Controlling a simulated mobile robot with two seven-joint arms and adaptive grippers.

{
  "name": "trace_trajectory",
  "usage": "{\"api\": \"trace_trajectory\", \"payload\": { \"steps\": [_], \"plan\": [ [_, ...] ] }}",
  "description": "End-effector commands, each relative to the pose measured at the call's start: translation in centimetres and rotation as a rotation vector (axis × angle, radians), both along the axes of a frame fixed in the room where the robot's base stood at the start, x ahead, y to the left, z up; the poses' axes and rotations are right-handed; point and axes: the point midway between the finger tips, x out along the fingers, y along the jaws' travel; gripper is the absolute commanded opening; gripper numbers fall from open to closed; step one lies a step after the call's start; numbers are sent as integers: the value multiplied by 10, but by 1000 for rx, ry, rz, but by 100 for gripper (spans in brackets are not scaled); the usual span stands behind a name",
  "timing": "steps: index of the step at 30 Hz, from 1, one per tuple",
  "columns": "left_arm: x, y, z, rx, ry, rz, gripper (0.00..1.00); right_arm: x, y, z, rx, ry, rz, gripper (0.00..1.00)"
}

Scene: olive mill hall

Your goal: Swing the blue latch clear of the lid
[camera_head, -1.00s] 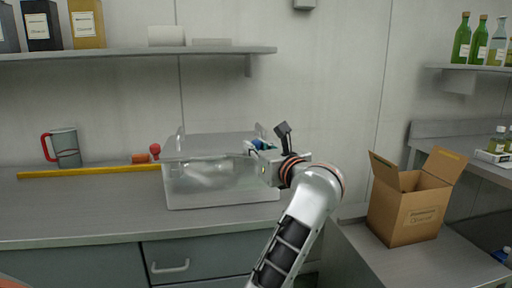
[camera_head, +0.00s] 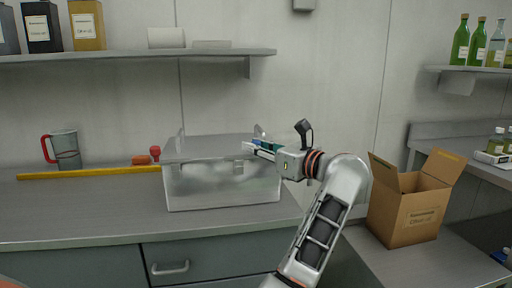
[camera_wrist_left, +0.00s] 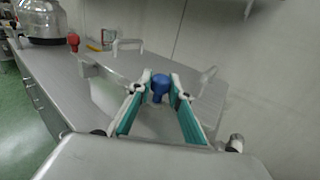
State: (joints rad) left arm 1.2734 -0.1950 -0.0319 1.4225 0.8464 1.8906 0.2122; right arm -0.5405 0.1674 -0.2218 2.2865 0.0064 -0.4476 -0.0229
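A clear box (camera_head: 215,190) stands on the grey counter with its flat translucent lid (camera_head: 210,148) on top. The lid also shows in the left wrist view (camera_wrist_left: 205,100). The blue latch (camera_wrist_left: 160,84) stands at the lid's edge, between the tips of my left gripper (camera_wrist_left: 161,80). In the head view the latch is a small blue spot (camera_head: 257,140), mostly hidden behind the fingers. My left gripper (camera_head: 256,147) is at the box's right side, its green-padded fingers apart on either side of the latch. I see no clear contact. My right gripper is not in view.
An open cardboard box (camera_head: 405,215) stands right. The front counter is clear.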

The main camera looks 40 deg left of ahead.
Motion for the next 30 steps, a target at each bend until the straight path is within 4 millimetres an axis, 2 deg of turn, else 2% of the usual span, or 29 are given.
{"api": "trace_trajectory", "payload": {
  "steps": [11, 14, 24, 30],
  "plan": [
    [0, 0, 0, 0, 0, -1, 35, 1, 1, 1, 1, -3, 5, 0],
    [0, -6, -1, -2, 0, -3, 35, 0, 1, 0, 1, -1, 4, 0],
    [-5, -56, -1, -2, 1, -3, 35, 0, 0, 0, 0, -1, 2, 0],
    [-7, -73, 0, -1, 0, -1, 35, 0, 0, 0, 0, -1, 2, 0]
  ]
}}
